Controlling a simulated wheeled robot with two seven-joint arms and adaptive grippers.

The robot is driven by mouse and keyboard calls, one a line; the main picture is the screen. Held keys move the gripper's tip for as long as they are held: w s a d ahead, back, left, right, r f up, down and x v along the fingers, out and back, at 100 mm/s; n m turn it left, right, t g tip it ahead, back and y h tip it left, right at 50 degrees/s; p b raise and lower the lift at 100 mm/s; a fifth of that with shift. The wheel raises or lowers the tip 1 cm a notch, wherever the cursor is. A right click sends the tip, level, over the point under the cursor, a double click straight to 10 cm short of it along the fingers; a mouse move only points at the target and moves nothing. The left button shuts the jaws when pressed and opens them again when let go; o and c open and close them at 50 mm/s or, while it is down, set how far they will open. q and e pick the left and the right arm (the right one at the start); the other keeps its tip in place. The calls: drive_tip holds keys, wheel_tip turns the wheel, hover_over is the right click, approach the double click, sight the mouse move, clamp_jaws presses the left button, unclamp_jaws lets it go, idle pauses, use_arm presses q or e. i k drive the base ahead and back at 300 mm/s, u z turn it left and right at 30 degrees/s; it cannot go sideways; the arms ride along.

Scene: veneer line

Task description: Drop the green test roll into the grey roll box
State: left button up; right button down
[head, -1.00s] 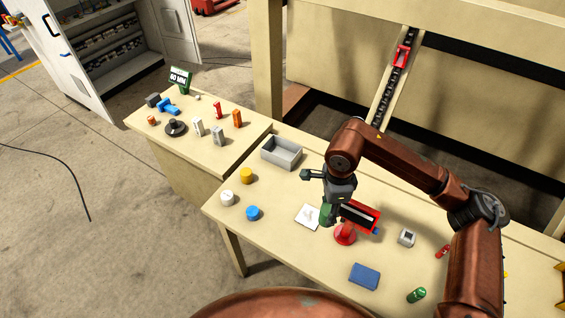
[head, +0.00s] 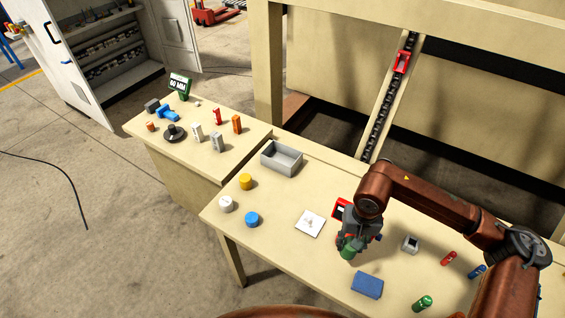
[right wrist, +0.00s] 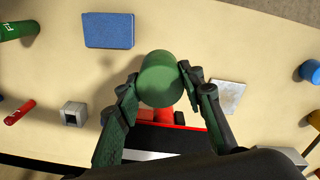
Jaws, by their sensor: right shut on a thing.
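My right gripper (head: 352,240) is shut on the green test roll (head: 349,248), a plain dark green cylinder, above the bench. In the right wrist view the roll (right wrist: 160,78) sits between the two fingers of my right gripper (right wrist: 155,90). Whether the roll touches anything below cannot be told. The grey roll box (head: 273,167) is an open box at the back left of the bench, well to the left of the gripper. It looks empty. My left gripper is not in view.
The red stand (head: 339,208) is mostly hidden behind my right gripper. A white card (head: 311,224), a blue pad (head: 367,285) and a lettered green cylinder (head: 422,303) lie around it. Yellow (head: 246,181), white (head: 226,205) and blue (head: 252,219) rolls stand at the left.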

sight(282, 158)
drive_tip(key=k, duration=0.6)
drive_tip(key=u, duration=0.8)
drive_tip(key=i, duration=0.7)
drive_tip(key=u, duration=0.65)
drive_tip(key=i, duration=0.8)
drive_tip(key=z, duration=0.65)
drive_tip(key=i, duration=0.65)
drive_tip(key=z, duration=0.5)
